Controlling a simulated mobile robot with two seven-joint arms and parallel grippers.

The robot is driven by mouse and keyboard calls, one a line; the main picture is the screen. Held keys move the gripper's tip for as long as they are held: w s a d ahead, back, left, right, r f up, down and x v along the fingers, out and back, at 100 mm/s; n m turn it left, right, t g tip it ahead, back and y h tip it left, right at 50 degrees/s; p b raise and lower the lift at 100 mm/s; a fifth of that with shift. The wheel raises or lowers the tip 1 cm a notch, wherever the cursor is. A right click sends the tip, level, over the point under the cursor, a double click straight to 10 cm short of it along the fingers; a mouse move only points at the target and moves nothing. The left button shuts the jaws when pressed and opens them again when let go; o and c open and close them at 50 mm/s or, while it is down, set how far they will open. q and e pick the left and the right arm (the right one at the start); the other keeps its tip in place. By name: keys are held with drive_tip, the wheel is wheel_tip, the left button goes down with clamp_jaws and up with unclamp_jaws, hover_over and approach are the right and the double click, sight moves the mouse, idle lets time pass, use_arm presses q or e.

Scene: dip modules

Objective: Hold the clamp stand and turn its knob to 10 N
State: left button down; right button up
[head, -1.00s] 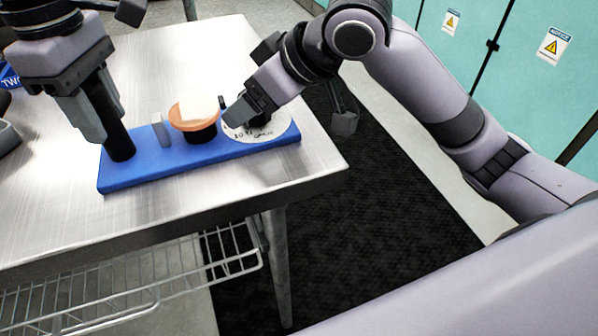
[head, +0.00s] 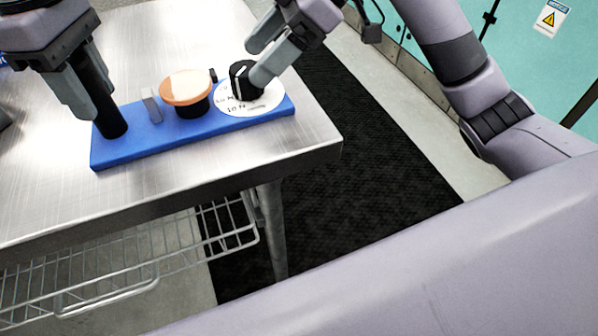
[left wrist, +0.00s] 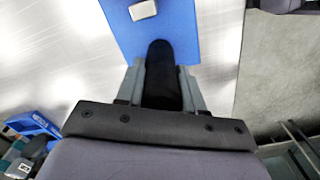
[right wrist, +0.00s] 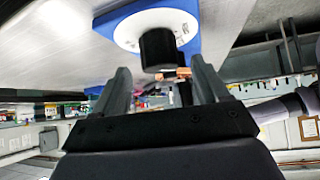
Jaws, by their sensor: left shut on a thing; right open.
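The clamp stand has a blue base (head: 180,137) lying on the steel table near its front edge. A black post (head: 112,122) stands at its left end, and my left gripper (head: 92,112) is shut on it. The left wrist view shows the post (left wrist: 160,75) between the fingers. An orange-topped black cup (head: 187,88) sits mid-base. At the right end, a black knob (head: 241,78) with a white pointer line stands on a white dial (head: 262,104) marked 10 N at the front. My right gripper (head: 255,62) is open at the knob; the right wrist view shows the knob (right wrist: 157,50) just beyond the fingertips.
A small grey block (head: 152,106) stands on the base between post and cup. The steel table (head: 50,200) ends just in front of the base and to its right. A wire shelf (head: 150,262) hangs below. A dark mat (head: 350,180) lies on the floor.

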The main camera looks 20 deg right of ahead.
drive_tip(key=w+v, duration=0.1)
drive_tip(key=v, duration=0.7)
drive_tip(key=w+d+f+m+t+h, duration=0.2)
drive_tip(key=w+d+f+m+t, duration=0.5)
drive_tip(key=w+d+t, duration=0.3)
drive_tip(key=s+a+f+m+h, duration=0.1)
drive_tip(key=s+f, duration=0.3)
drive_tip(key=f, duration=0.5)
drive_tip(key=s+a+f+m+h, duration=0.1)
drive_tip(key=s+f, duration=0.3)
drive_tip(key=f, duration=0.6)
drive_tip(key=s+a+f+m+h, duration=0.1)
drive_tip(key=s+a+f+m, duration=0.2)
drive_tip(key=f, duration=0.6)
drive_tip(key=shift+s+f+g+h, duration=0.25)
drive_tip(key=shift+s+g+h, duration=0.05)
drive_tip(key=shift+s, duration=0.5)
